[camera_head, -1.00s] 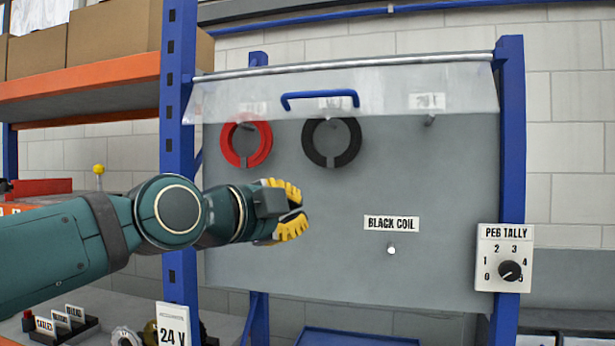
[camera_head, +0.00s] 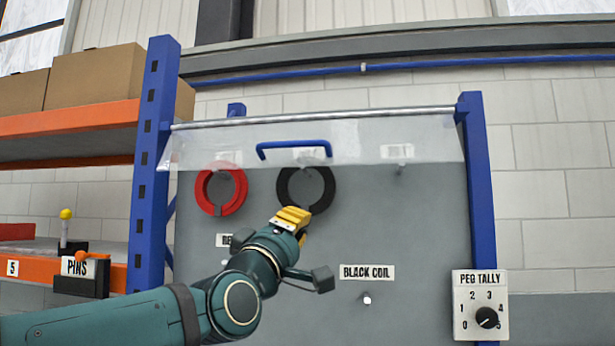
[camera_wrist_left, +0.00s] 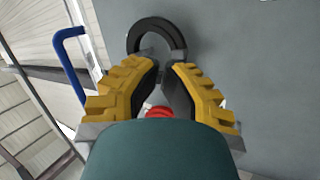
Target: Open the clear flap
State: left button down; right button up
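The clear flap (camera_head: 352,140) hangs down from a rail across the top of the grey panel, over the upper pegs. Its blue handle (camera_head: 293,147) is on the flap, left of its middle; the handle (camera_wrist_left: 68,62) also shows at the left of the left wrist view. My left gripper (camera_head: 293,218) points upward, below the handle and at the lower edge of the black coil in the picture. My right gripper is not in view.
A red coil (camera_head: 205,194) and a black coil (camera_head: 318,203) hang on the panel (camera_head: 420,230). Blue posts (camera_head: 478,190) stand at both sides. A peg tally dial (camera_head: 486,318) is at the lower right. Orange shelving (camera_head: 70,120) with boxes is on the left.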

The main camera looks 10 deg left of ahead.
aim_at(295, 136)
pick_arm(q)
jog(key=w+r+n+t+y, duration=0.1)
jog(key=r+n, duration=0.2)
jog(key=n, duration=0.5)
jog(key=w+r+n+t+y+p, duration=0.1)
jog(key=r+n+t+y, duration=0.1)
jog(key=n, duration=0.7)
jog(key=w+d+r+n+t+y+p, duration=0.1)
jog(key=r+n, duration=0.3)
jog(key=n, duration=0.4)
jog(key=shift+w+d+r+n+t+y, duration=0.15)
jog(key=shift+w+n+t+y, duration=0.15)
jog(key=shift+w+t+y, duration=0.35)
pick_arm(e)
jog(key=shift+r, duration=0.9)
